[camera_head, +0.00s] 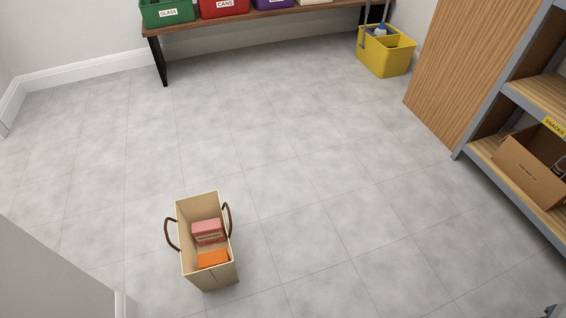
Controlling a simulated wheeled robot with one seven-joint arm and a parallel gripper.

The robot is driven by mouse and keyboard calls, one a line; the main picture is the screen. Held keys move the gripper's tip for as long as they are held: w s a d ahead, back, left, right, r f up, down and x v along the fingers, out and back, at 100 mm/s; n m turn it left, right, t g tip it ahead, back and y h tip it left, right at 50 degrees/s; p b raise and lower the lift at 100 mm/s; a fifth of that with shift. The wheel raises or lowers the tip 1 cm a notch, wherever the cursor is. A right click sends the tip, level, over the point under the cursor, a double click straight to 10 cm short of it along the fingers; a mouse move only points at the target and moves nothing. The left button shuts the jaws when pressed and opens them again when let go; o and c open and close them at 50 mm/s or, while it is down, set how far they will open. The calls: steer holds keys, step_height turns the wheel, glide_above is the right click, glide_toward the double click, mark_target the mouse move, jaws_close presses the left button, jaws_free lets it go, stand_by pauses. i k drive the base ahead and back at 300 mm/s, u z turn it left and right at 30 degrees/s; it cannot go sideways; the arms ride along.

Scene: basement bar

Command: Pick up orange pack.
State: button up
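An orange pack (213,259) sits inside a tan open-topped bag (187,228) on the tiled floor, at the near end of the bag. A pink-red item (207,228) lies in the same bag, just behind the orange pack. The bag stands upright with two dark brown handles, one on each side. The lower part of the orange pack is hidden by the bag's near wall. My gripper is not in the picture.
Free tiled floor surrounds the bag. A pale wall corner (60,270) is at the lower left. A bench (240,22) with coloured bins and a yellow bucket (386,57) stand at the back. A wooden cabinet side (455,70) and metal shelving with a cardboard box (530,165) line the right.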

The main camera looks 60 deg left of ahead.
mark_target(221, 256)
steer(key=k, duration=0.7)
steer(key=u, duration=2.5)
steer(key=i, duration=1)
steer(key=u, duration=0.05)
steer(key=k, duration=0.5)
steer(key=z, duration=2)
steer(key=i, duration=1.55)
